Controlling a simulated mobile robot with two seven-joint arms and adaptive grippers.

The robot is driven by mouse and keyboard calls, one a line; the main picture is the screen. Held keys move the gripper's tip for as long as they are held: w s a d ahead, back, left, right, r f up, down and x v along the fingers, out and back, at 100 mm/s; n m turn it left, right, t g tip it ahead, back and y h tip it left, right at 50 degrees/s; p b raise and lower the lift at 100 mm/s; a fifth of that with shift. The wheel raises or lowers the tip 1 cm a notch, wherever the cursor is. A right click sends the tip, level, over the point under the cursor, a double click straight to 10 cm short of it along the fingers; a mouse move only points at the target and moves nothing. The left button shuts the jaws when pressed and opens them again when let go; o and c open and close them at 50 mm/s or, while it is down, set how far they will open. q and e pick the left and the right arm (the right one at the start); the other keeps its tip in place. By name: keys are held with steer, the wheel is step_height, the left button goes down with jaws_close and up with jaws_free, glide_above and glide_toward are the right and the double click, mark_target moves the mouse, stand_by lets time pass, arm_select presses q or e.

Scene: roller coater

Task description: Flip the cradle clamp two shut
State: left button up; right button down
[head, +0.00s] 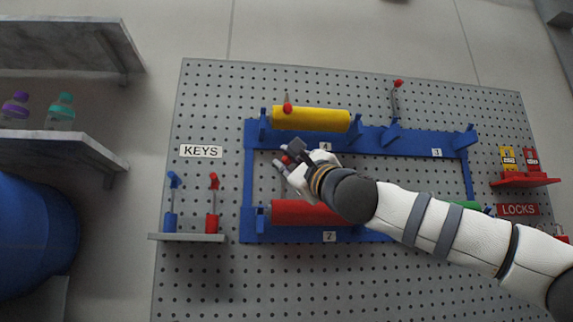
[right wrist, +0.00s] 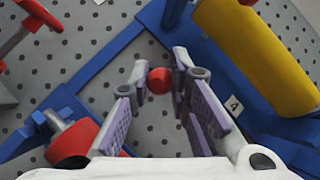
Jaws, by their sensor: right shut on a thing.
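My right gripper (head: 287,163) reaches in from the right, above the left end of the red roller (head: 290,212) in the cradle labelled 2 (head: 329,237). Its fingers (right wrist: 165,72) are shut on the red knob (right wrist: 160,81) of cradle clamp two, which also shows between the fingertips in the head view (head: 285,160). The rest of the clamp's lever is hidden by the gripper, so its exact angle cannot be told. The red roller's end (right wrist: 74,142) shows at lower left in the right wrist view. My left gripper is not in view.
A yellow roller (head: 311,120) lies in the cradle labelled 4, with a red-knobbed clamp (head: 288,107) at its left end. Another red-knobbed clamp (head: 397,86) stands at upper right. The blue frame (head: 249,180) sits on a grey pegboard (head: 220,110). Keys (head: 212,220) stand at left.

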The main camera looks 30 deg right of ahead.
steer(key=shift+f, duration=0.15)
steer(key=c, duration=1.5)
jaws_free()
steer(key=shift+w+a, duration=0.1)
steer(key=v, duration=1.2)
